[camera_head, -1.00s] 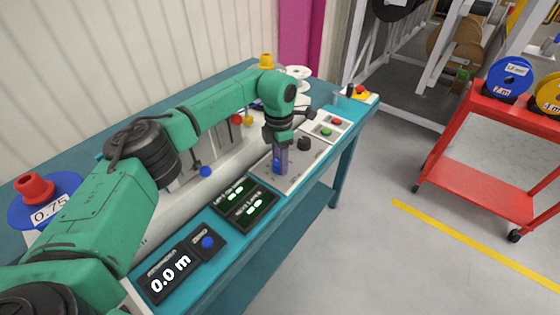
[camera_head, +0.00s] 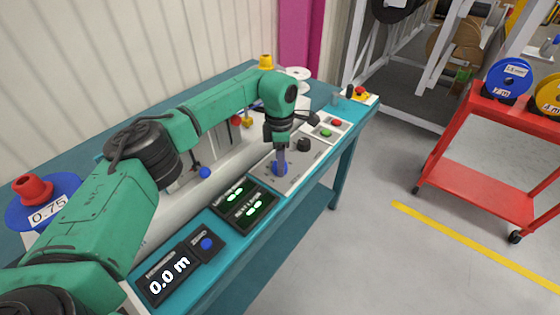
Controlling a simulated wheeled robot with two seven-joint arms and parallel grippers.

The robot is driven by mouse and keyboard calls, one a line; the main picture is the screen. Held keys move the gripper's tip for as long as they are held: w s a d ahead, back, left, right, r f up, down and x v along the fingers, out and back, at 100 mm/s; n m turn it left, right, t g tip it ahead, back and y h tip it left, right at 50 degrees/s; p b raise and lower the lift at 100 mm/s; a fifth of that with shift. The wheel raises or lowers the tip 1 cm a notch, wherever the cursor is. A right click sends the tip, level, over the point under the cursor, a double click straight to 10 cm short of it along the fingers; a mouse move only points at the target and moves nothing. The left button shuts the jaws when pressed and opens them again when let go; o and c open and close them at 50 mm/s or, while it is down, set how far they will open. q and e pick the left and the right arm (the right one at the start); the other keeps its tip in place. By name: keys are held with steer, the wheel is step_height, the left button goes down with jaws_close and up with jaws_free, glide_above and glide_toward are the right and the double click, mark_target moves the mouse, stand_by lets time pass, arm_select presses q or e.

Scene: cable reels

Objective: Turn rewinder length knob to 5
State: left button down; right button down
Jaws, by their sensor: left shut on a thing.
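The rewinder bench (camera_head: 225,278) is teal, with a light grey control panel (camera_head: 313,160) on it. My left gripper (camera_head: 281,168) points down at the panel and is shut on a blue knob (camera_head: 279,170). The gripper hides part of the knob, and its scale marks are too small to read. A black knob (camera_head: 303,145) sits on the same panel, right of and behind the gripper. A green-lit display (camera_head: 245,200) is in front of the panel. A black length display (camera_head: 170,276) at the front left reads 0.0 m. My right gripper is not in view.
A blue reel marked 0.75 (camera_head: 48,213) lies at the left. Red and green buttons (camera_head: 331,127) are behind the black knob. A red cart (camera_head: 490,160) with a blue reel (camera_head: 508,78) stands at the right. The floor between bench and cart is clear.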

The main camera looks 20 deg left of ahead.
arm_select(q)
steer(key=shift+c, duration=2.4)
jaws_free()
steer(key=shift+w+r, duration=0.15)
steer(key=shift+r, duration=0.05)
steer(key=shift+o, duration=0.9)
step_height(320, 180, up, 14)
steer(key=shift+a+r+b, duration=0.15)
steer(key=shift+r+b, duration=0.1)
steer(key=shift+b, duration=0.05)
